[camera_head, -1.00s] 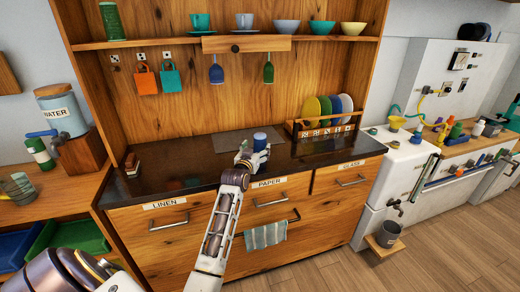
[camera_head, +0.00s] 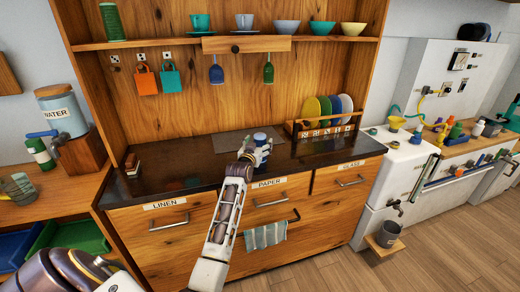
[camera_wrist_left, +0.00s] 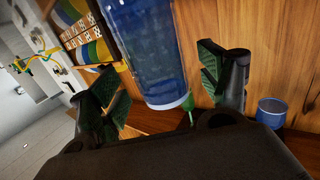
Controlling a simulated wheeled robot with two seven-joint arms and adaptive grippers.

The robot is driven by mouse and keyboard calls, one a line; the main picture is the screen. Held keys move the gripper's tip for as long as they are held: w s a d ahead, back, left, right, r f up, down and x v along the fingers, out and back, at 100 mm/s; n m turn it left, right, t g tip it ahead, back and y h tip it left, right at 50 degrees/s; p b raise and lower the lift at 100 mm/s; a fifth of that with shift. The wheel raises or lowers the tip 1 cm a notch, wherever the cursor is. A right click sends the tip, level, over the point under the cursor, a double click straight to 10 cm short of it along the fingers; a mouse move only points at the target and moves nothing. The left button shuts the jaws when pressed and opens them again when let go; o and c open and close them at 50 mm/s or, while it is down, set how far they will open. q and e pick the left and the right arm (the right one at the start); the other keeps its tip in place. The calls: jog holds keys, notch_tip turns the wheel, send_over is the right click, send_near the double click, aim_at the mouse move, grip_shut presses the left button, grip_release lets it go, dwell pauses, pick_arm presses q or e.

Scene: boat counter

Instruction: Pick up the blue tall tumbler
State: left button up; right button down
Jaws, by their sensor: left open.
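The blue tall tumbler (camera_head: 260,138) stands upright on the dark counter, in front of a grey mat. My left gripper (camera_head: 255,154) is at the tumbler, partly covering its lower part in the head view. A gap shows between the tumbler and the right finger; contact at the left finger cannot be told. My right gripper is not in view.
A wooden rack (camera_head: 325,130) with several coloured plates stands right of the tumbler. A small brown stack (camera_head: 132,165) sits at the counter's left end. The counter between is clear.

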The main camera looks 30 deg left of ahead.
pick_arm(q)
jog(key=shift+w+a, duration=0.25)
jog(key=shift+w, duration=0.45)
jog(key=shift+w+a, duration=0.1)
jog(key=shift+w, duration=0.25)
jog(key=c, duration=1.3)
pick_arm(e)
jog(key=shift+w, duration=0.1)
pick_arm(q)
jog(key=shift+r, duration=0.1)
jog(key=shift+r, duration=0.45)
notch_tip(320, 180, up, 8)
jog(key=shift+f, duration=0.15)
jog(key=shift+r, duration=0.65)
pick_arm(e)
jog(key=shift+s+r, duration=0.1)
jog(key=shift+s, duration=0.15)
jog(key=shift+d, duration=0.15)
